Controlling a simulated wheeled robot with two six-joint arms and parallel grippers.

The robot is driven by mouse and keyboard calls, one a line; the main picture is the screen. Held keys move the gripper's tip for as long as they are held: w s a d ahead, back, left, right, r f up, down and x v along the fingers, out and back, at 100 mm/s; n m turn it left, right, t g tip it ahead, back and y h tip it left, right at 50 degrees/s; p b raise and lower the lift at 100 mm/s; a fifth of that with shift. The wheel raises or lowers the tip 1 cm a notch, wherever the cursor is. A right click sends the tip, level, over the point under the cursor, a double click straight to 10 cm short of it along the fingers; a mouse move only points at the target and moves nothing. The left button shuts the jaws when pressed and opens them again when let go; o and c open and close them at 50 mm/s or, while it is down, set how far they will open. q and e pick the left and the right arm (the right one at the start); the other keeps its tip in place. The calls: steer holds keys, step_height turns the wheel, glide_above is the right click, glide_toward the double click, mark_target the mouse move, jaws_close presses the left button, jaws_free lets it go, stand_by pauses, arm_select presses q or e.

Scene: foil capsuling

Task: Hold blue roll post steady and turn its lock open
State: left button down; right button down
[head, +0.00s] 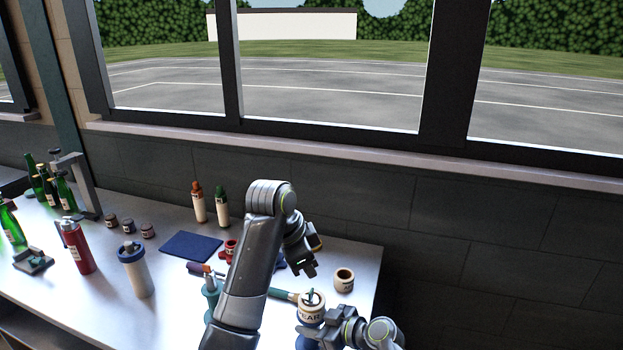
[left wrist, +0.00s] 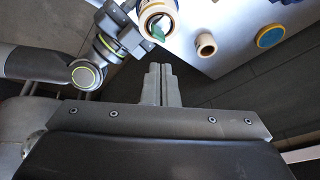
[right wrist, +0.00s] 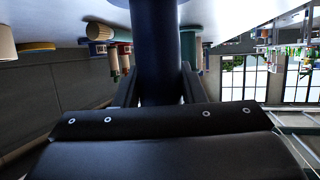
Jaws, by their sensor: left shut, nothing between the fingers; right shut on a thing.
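My right gripper (right wrist: 155,95) is shut around a dark blue post (right wrist: 155,45), which fills the space between its fingers in the right wrist view. In the head view this gripper is at the table's front right, beside a cream roll with a PEAR label (head: 311,314). A small green lever (head: 312,296) shows at the roll's top; it also shows in the left wrist view (left wrist: 157,31). My left gripper (head: 304,268) is shut and empty, above and behind the roll, apart from it. Its closed fingers (left wrist: 161,72) show in the left wrist view.
A cream ring-shaped roll (head: 344,281) stands right of the PEAR roll, near the table's right edge. A green-and-tan rod (head: 281,294) lies left of it. My left arm hides the table's middle.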

mark_target(310, 302)
arm_select(q)
steer(key=shift+s+a+f+n+t+h, duration=0.2)
steer(key=shift+s+f+n, duration=0.25)
steer(key=shift+f+n, duration=0.5)
steer(key=shift+s+a+f+n+t+h, duration=0.1)
steer(key=shift+s+a+f+n+t, duration=0.15)
steer(key=shift+s+f+n, duration=0.6)
steer(key=shift+s+a+f+n+t+h, duration=0.2)
steer(key=shift+f+n, duration=0.5)
steer(key=shift+f, duration=0.55)
steer(key=shift+w, duration=0.55)
